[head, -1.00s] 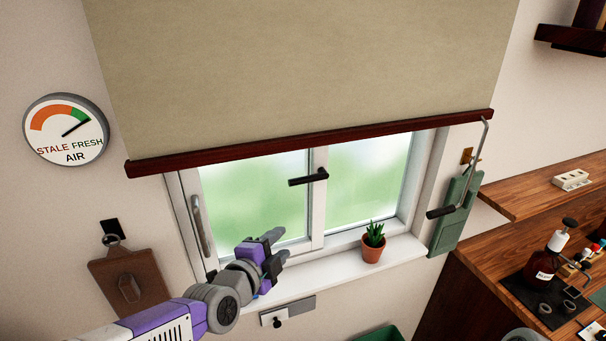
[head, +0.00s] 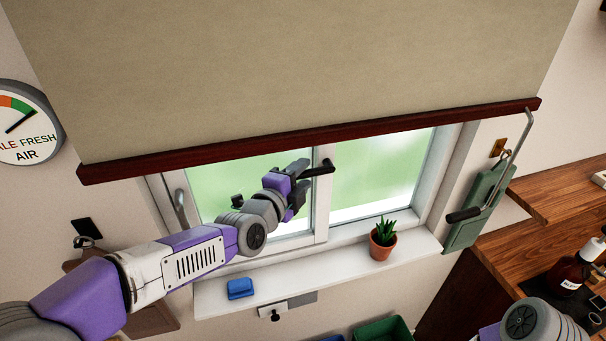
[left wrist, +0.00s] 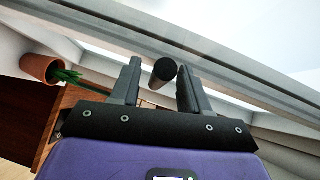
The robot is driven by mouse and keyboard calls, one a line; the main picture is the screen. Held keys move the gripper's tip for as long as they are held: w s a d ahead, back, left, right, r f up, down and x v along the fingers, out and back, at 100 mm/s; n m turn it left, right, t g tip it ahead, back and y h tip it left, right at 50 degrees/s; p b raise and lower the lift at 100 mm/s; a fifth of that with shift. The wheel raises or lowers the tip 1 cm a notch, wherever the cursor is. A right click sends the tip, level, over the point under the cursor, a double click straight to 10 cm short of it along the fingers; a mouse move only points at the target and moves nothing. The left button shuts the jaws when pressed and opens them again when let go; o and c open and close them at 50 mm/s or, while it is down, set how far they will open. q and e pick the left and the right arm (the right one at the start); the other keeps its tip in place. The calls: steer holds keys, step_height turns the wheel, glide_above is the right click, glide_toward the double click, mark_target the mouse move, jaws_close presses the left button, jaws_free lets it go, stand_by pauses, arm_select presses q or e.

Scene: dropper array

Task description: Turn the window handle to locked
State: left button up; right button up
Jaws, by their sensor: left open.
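The black window handle (head: 321,168) sits on the middle frame post and lies about level, its lever pointing left. My left gripper (head: 301,180) is at the lever's free end. In the left wrist view the handle's round end (left wrist: 165,69) shows between the two fingers of my left gripper (left wrist: 157,82). The white window frame (head: 322,225) stands behind. Part of my right arm shows at the bottom right, but its gripper is out of view.
A blind with a dark red bar (head: 310,142) hangs just above the handle. A potted plant (head: 383,240) and a blue block (head: 240,288) stand on the sill (head: 330,268). A crank (head: 490,195) hangs at the right, and a grey pull (head: 180,208) is at the left.

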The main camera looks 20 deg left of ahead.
arm_select(q)
steer(key=shift+w+d+f, duration=0.1)
steer(key=shift+w, duration=0.35)
jaws_close()
steer(key=shift+w+d+f+n+t+b, duration=0.15)
steer(key=shift+f+n+t+b, duration=0.65)
steer(key=shift+b, duration=2.6)
steer(key=shift+w+d+f+n+t+b, duration=0.15)
steer(key=shift+f+n+t+b, duration=0.6)
steer(key=shift+b, duration=2.65)
steer(key=shift+w+d+f+n+t+b, duration=0.3)
steer(key=shift+n+t+b, duration=0.8)
steer(key=shift+b, duration=2.3)
steer(key=shift+s+a+f, duration=0.1)
steer(key=shift+s, duration=0.15)
